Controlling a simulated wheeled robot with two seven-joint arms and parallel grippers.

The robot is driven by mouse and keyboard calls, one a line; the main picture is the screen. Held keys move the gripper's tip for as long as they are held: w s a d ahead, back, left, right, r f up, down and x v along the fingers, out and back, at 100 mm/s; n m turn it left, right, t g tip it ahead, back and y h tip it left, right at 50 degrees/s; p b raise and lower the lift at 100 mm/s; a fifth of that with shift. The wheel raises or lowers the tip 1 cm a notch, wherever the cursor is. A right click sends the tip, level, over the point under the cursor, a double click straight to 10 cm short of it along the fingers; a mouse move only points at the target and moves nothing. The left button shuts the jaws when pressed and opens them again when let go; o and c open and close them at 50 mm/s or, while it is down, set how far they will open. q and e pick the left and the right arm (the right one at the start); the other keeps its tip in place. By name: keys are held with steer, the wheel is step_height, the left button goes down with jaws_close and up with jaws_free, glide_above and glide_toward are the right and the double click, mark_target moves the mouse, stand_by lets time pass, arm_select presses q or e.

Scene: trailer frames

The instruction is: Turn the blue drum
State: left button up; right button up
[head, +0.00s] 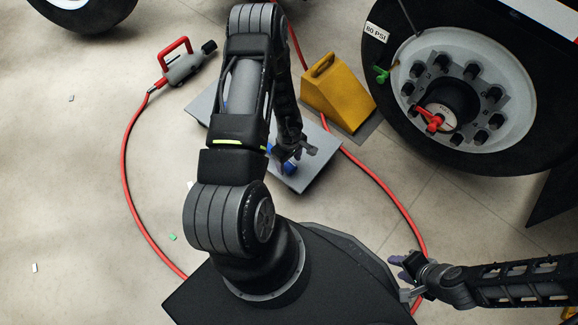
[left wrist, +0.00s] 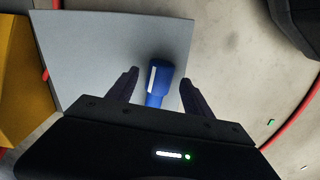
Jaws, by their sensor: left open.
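The blue drum (left wrist: 157,77) has a white stripe on its side and lies on a grey board (left wrist: 95,40). In the left wrist view it sits between the two fingers of my left gripper (left wrist: 158,85), with a gap on each side. In the head view the left gripper (head: 298,153) is over the board (head: 318,178), open, and partly covers the drum (head: 289,167). My right gripper (head: 402,277) is at the lower right, with its fingers apart and nothing between them, away from the drum.
A yellow wheel chock (head: 338,92) stands beside the board. A large wheel (head: 470,85) with a red valve handle (head: 434,122) and a green one (head: 382,74) is at upper right. A red hose (head: 124,160) curves across the floor from a grey tool (head: 185,68).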

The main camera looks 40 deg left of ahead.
arm_select(q)
step_height(320, 180, down, 2)
steer(key=shift+c, duration=0.3)
